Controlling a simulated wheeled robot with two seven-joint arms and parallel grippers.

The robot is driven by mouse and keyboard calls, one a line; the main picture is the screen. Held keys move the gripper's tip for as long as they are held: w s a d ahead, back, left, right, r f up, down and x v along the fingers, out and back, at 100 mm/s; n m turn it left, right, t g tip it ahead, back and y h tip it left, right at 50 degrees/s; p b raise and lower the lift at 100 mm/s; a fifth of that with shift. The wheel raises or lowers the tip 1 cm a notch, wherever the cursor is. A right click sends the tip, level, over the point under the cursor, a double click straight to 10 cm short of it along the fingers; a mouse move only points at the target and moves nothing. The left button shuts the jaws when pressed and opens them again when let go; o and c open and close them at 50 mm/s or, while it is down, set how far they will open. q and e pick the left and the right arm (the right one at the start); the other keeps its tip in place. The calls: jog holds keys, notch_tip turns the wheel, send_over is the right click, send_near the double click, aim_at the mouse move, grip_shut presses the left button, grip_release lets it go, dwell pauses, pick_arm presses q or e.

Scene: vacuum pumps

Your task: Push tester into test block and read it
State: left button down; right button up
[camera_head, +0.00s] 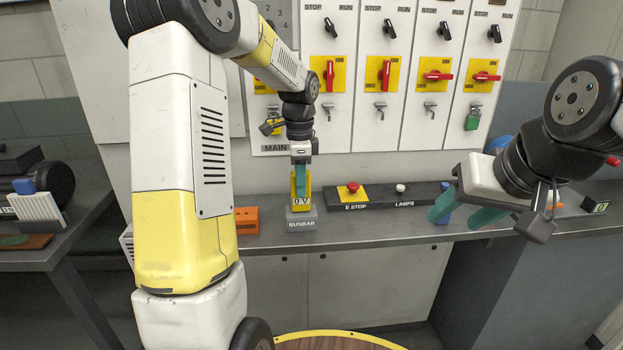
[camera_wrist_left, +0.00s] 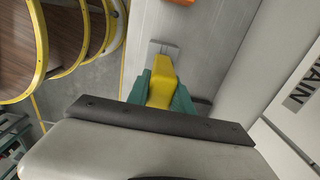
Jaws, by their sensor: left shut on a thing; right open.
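The yellow tester (camera_head: 302,203) stands upright at the grey block labelled BUSBAR (camera_head: 301,220) on the counter. Its display reads 0 V. My left gripper (camera_head: 300,180) is shut on the tester from above. In the left wrist view the green fingers (camera_wrist_left: 161,92) hold the yellow tester (camera_wrist_left: 160,80), with a grey block (camera_wrist_left: 164,48) just beyond it. Whether the tester's tip is inside the block is hidden. An orange block (camera_head: 247,220) sits left of the BUSBAR block; I cannot tell if it is the test block. My right gripper (camera_head: 461,212) is open and empty above the counter at the right.
A black panel (camera_head: 376,207) with a red E STOP button (camera_head: 352,187) and a lamp lies right of the BUSBAR block.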

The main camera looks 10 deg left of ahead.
pick_arm(q)
jog(key=shift+f, duration=0.2)
jog(key=c, duration=1.1)
grip_release()
jog(key=shift+o, duration=0.2)
jog(key=shift+r, duration=0.1)
notch_tip(320, 180, up, 7)
jog(key=shift+r, duration=0.3)
